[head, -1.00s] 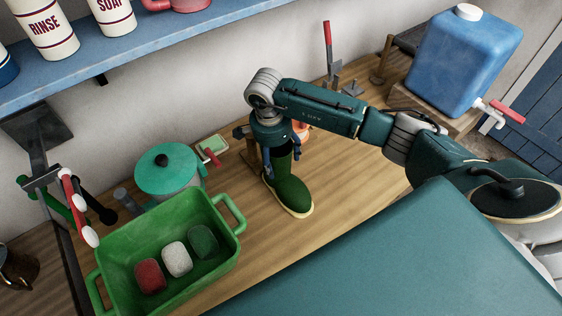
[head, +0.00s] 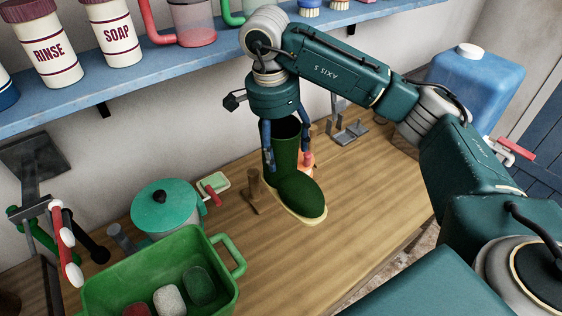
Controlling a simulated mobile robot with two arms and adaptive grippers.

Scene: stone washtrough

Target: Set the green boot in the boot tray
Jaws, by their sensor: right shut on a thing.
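The green boot (head: 283,160) is upright in the middle of the head view, its toe pointing to the lower right and its sole pale. My right gripper (head: 286,150) comes down from above, its blue fingers on either side of the boot's shaft near the top, shut on it. The boot seems to be held above the wooden counter, but I cannot tell the gap under its sole. I cannot make out a boot tray for certain. My left gripper is not in view.
A green tub (head: 160,268) with several coloured blocks stands at lower left, beside a teal-lidded pot (head: 165,208). A wooden peg (head: 253,190) and an orange object (head: 306,160) are close to the boot. A metal stand (head: 348,130) is behind. The counter (head: 370,190) right of the boot is clear.

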